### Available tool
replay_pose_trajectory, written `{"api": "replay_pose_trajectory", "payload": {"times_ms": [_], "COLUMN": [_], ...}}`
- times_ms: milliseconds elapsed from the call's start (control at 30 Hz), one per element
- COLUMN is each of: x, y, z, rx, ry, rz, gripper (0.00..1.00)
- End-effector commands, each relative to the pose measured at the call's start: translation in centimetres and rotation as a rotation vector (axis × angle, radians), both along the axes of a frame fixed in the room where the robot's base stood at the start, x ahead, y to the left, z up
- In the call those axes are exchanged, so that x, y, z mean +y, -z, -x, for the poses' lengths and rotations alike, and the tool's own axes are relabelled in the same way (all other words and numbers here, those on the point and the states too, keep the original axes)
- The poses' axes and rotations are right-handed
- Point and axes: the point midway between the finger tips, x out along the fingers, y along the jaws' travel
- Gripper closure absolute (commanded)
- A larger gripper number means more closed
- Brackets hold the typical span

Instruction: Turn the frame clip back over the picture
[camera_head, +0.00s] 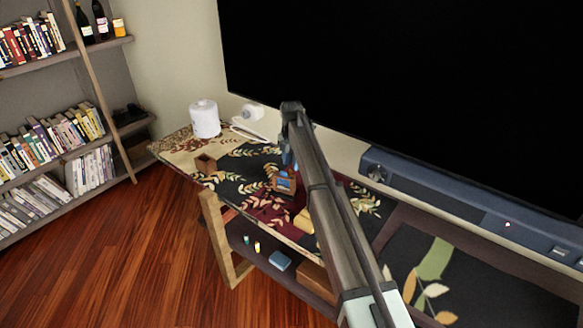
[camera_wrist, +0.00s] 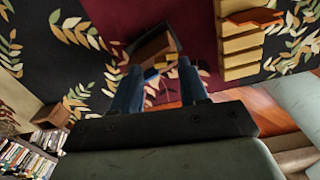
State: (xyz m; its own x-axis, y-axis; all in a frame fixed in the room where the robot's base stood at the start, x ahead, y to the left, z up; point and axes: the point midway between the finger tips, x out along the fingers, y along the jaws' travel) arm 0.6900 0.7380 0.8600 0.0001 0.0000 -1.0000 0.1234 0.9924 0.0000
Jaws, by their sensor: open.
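The picture frame (camera_head: 284,183) is a small brown frame with a blue picture. It stands on the patterned table, just below my gripper (camera_head: 288,160) in the head view. In the wrist view a brown box-like piece, which looks like the frame (camera_wrist: 153,48), lies just past and partly between the fingertips of my gripper (camera_wrist: 160,68). The two dark blue fingers are apart, with small blue and yellow bits showing between them. I cannot make out the clip or tell whether a finger touches it. My arm hides part of the table right of the frame.
A small brown open box (camera_head: 205,164) and a white roll (camera_head: 205,119) stand to the left on the table. A yellow slatted piece (camera_wrist: 240,45) lies right of the frame. A large black screen (camera_head: 420,80) and a dark blue bar (camera_head: 470,211) are behind.

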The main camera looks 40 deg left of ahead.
Motion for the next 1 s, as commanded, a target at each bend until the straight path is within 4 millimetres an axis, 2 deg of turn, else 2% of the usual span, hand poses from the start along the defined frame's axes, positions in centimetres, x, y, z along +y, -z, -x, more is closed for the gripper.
{"api": "replay_pose_trajectory", "payload": {"times_ms": [200,633,1000], "x": [0.0,0.0,0.0], "y": [2.2,2.8,2.8], "z": [0.0,0.0,0.0], "rx": [0.0,0.0,0.0], "ry": [0.0,0.0,0.0], "rz": [0.0,-0.001,-0.001], "gripper": [0.56,0.56,0.92]}}
